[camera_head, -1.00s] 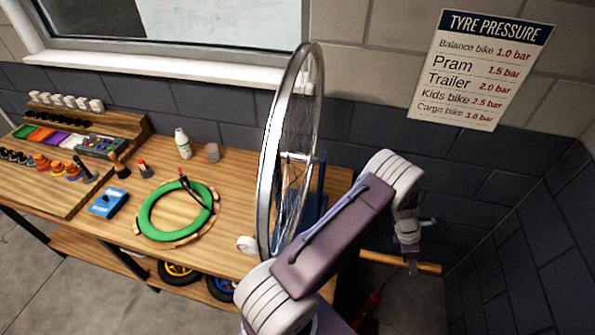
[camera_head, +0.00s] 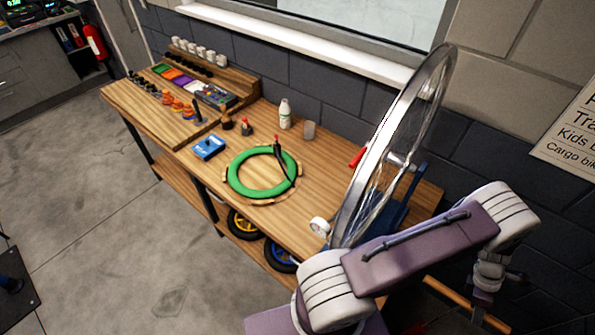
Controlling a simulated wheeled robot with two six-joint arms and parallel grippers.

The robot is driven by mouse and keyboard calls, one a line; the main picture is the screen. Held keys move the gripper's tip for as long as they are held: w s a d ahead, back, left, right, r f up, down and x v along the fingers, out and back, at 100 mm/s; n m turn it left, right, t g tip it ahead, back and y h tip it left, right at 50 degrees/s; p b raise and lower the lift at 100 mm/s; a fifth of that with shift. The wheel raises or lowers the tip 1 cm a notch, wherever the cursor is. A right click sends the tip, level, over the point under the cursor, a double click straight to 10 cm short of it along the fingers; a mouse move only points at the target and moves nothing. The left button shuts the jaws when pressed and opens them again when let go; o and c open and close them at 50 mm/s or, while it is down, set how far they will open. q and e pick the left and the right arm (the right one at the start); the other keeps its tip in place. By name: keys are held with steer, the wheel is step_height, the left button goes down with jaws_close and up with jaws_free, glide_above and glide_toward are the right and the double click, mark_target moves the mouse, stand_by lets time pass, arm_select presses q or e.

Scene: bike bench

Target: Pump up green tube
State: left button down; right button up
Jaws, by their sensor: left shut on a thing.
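The green tube (camera_head: 238,182) lies as a ring on a round wooden holder (camera_head: 262,201) on the bench. A black piece with a red tip (camera_head: 279,152) stands at the ring's far right side; I cannot tell whether it is joined to the tube. My left gripper (camera_head: 484,296) is at the lower right, beyond the bench's right end, shut on a wooden bar handle (camera_head: 449,293). What lies below the handle is mostly hidden by my arm. My right gripper is not in view.
A spoked wheel (camera_head: 372,165) stands upright at the bench's right end, beside my arm.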

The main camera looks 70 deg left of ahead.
arm_select(q)
step_height(320, 180, down, 26)
steer(key=b, duration=1.9)
steer(key=shift+b, duration=0.3)
steer(key=shift+r, duration=0.1)
step_height(320, 180, up, 29)
steer(key=p, duration=2.4)
steer(key=shift+w, duration=0.1)
steer(key=shift+f, duration=0.2)
